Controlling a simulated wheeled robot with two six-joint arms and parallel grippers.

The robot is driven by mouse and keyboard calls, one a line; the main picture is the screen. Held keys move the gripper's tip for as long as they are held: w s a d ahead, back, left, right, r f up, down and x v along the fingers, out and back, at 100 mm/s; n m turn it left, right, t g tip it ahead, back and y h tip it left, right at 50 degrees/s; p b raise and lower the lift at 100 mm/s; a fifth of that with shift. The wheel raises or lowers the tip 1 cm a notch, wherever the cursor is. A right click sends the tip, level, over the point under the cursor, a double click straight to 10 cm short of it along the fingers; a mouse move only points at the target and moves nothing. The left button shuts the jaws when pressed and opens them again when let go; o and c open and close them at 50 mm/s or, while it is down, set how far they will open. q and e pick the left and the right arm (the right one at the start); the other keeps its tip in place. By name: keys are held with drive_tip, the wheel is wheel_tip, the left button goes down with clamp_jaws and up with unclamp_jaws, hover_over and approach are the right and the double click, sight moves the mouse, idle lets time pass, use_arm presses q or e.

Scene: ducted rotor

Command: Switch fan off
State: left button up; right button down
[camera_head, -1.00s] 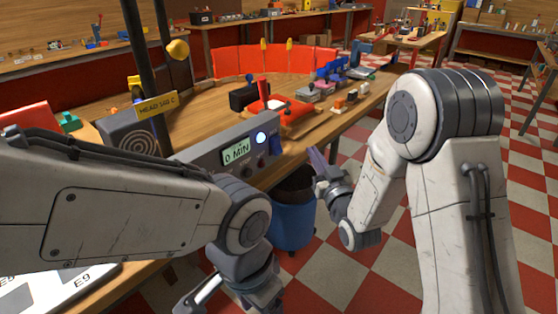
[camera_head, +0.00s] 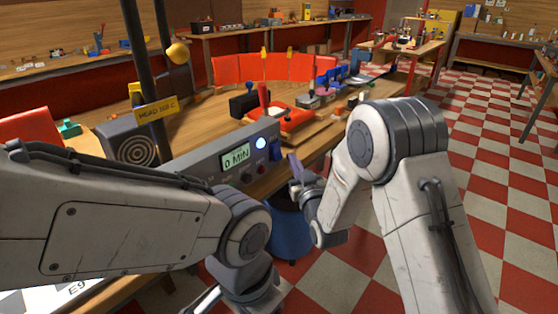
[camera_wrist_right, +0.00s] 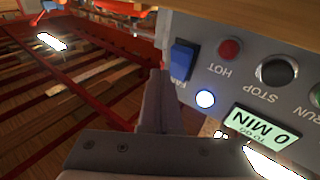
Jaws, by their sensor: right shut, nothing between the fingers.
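The grey control panel (camera_head: 215,165) has a display reading 0 MIN and a lit bluish-white round light (camera_head: 261,142). The blue rocker switch (camera_wrist_right: 182,60), labelled FAN, is at the panel's end beside the red HOT lamp (camera_wrist_right: 229,49). Its on or off position cannot be told. In the head view the switch (camera_head: 275,150) is small. My right gripper (camera_head: 293,160) is shut and empty just right of the switch. In the right wrist view its fingertips (camera_wrist_right: 160,74) are close to the switch; contact cannot be told. My left arm's wrist shows at the bottom, its fingers out of frame.
A round STOP button (camera_wrist_right: 277,71) and a green RUN button (camera_wrist_right: 316,95) are farther along the panel. A blue bin (camera_head: 290,235) stands below the bench edge. Checkered floor at right is open.

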drive_tip(key=shift+w+a+f, duration=0.3)
drive_tip(key=shift+w+a, duration=0.05)
drive_tip(key=shift+a, duration=0.2)
idle(1.7)
drive_tip(key=shift+w+a+f+b, duration=0.15)
drive_tip(key=shift+w+a+b, duration=0.1)
drive_tip(key=shift+b, duration=0.3)
drive_tip(key=shift+w+a+f+b, duration=0.2)
drive_tip(key=shift+a+b, duration=0.1)
drive_tip(key=shift+a, duration=0.05)
idle(0.5)
drive_tip(key=shift+d, duration=0.1)
drive_tip(key=shift+s+d+r, duration=0.4)
drive_tip(key=shift+s+d, duration=0.05)
drive_tip(key=shift+d, duration=0.1)
idle(0.4)
